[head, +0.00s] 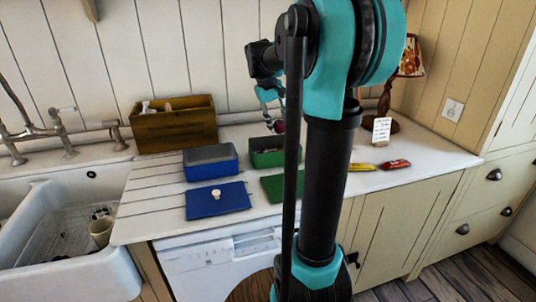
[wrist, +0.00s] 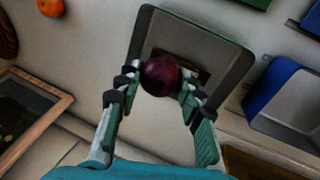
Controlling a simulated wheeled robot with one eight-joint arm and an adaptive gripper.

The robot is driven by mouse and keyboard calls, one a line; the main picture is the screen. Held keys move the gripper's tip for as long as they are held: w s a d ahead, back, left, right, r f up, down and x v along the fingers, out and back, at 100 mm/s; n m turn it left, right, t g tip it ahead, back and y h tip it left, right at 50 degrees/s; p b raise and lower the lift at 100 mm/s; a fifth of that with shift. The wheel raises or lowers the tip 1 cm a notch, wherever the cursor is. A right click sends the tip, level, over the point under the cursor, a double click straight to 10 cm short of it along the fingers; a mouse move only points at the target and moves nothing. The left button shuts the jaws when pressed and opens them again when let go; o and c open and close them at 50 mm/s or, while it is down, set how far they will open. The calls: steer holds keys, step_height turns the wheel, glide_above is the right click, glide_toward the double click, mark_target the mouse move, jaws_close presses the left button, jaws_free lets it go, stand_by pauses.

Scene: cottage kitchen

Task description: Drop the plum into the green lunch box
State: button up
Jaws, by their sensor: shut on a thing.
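The dark purple plum (wrist: 160,77) is pinched between the fingertips of my gripper (wrist: 159,82). In the head view the plum (head: 279,127) shows small, held above the green lunch box (head: 267,158). In the wrist view the open green lunch box (wrist: 237,72) lies below and behind the plum, with something brown inside it, partly hidden by the plum and fingers. Its green lid (head: 272,188) lies flat in front of the box, partly hidden by my arm. My gripper (head: 277,122) is partly hidden behind my arm in the head view.
A blue box (head: 211,171) stands left of the green one, its blue lid (head: 218,200) in front. A wooden crate (head: 175,130) stands behind left. Red (head: 395,164) and yellow (head: 362,167) packets lie right. An orange fruit (wrist: 50,7) shows in the wrist view. The sink is far left.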

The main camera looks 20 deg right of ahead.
mark_target(278, 136)
steer(key=shift+f, duration=2.65)
steer(key=o, duration=1.2)
steer(key=shift+r, duration=0.15)
steer(key=v, duration=1.1)
steer(key=shift+a+r, duration=0.1)
steer(key=shift+r, duration=0.25)
